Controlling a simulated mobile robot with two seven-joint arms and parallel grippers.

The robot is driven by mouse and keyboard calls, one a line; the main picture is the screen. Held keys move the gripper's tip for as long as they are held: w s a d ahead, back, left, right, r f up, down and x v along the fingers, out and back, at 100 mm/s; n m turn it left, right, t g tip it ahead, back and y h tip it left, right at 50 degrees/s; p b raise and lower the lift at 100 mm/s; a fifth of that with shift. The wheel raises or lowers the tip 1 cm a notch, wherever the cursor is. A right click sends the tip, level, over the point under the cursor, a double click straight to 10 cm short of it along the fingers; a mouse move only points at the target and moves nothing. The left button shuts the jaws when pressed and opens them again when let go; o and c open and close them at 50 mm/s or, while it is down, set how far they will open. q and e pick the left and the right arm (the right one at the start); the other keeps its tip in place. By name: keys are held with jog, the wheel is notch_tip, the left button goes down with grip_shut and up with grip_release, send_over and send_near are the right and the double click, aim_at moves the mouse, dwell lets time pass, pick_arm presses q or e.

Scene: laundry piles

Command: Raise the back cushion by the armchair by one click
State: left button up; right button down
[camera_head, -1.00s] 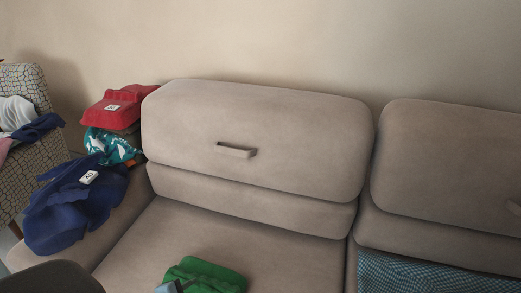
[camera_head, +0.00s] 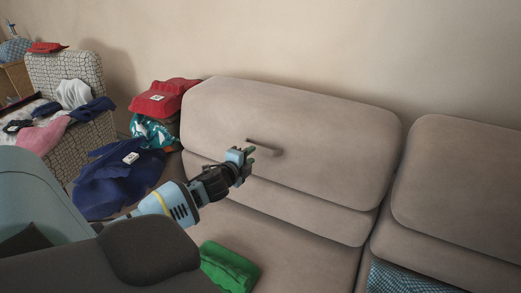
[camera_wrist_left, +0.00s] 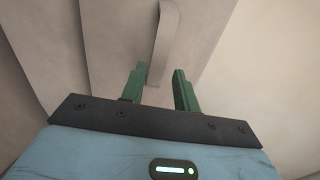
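The beige back cushion (camera_head: 320,135) nearer the armchair leans against the wall on the sofa, with a strap-like handle (camera_head: 268,149) on its front. The patterned armchair (camera_head: 88,70) stands at the far left. My left gripper (camera_head: 249,153) is in front of the cushion at the left end of the handle. In the left wrist view its green fingers (camera_wrist_left: 159,72) are apart, and the handle (camera_wrist_left: 164,42) runs to the gap between their tips. I cannot tell whether they touch it. My right gripper is in neither view.
Red folded cloth (camera_head: 163,98), teal patterned cloth (camera_head: 150,130) and dark blue cloth (camera_head: 115,180) lie on the sofa's left arm. A green cloth (camera_head: 228,266) is on the seat. Another back cushion (camera_head: 460,180) stands at right, above a blue checked cloth (camera_head: 400,280).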

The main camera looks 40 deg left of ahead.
aim_at(259, 149)
pick_arm(q)
jog(key=shift+b+x, duration=0.4)
jog(key=shift+x, duration=3.15)
grip_shut()
